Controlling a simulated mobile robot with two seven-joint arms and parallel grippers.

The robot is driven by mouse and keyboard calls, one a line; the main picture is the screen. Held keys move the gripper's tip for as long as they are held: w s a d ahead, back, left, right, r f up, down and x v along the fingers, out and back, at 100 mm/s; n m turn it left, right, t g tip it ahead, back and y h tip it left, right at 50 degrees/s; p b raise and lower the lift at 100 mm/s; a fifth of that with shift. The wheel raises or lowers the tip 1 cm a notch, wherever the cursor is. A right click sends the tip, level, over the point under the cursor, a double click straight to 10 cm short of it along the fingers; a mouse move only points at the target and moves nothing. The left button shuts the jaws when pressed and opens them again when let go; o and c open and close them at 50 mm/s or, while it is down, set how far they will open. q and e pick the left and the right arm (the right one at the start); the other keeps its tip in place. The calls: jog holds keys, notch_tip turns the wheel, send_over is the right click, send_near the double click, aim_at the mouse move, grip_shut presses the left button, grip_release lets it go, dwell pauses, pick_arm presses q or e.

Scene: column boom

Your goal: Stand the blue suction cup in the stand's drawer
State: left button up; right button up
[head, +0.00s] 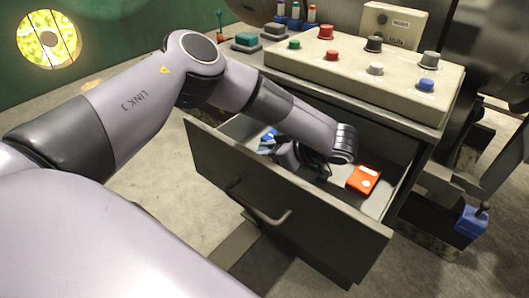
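The stand's drawer (240,178) is pulled open below the control panel. My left arm reaches over the drawer's front from the left, and its gripper (318,174) points down inside the drawer. The wrist and forearm hide most of the gripper, so I cannot tell if its fingers are open or hold anything. A small blue object (268,137) shows in the drawer's left part, left of the gripper. It is partly hidden, and I cannot tell whether it is the blue suction cup or whether it stands upright. My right gripper is not in view.
An orange-red box (363,179) lies in the drawer's right part. The panel (345,72) above carries several coloured buttons. Dark machinery with a blue part (472,221) is at the right. Floor left of the drawer is clear.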

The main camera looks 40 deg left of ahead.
pick_arm(q)
jog(key=o, duration=1)
jog(key=shift+o, duration=0.2)
jog(key=p+v, duration=0.1)
jog(key=v, duration=1.1)
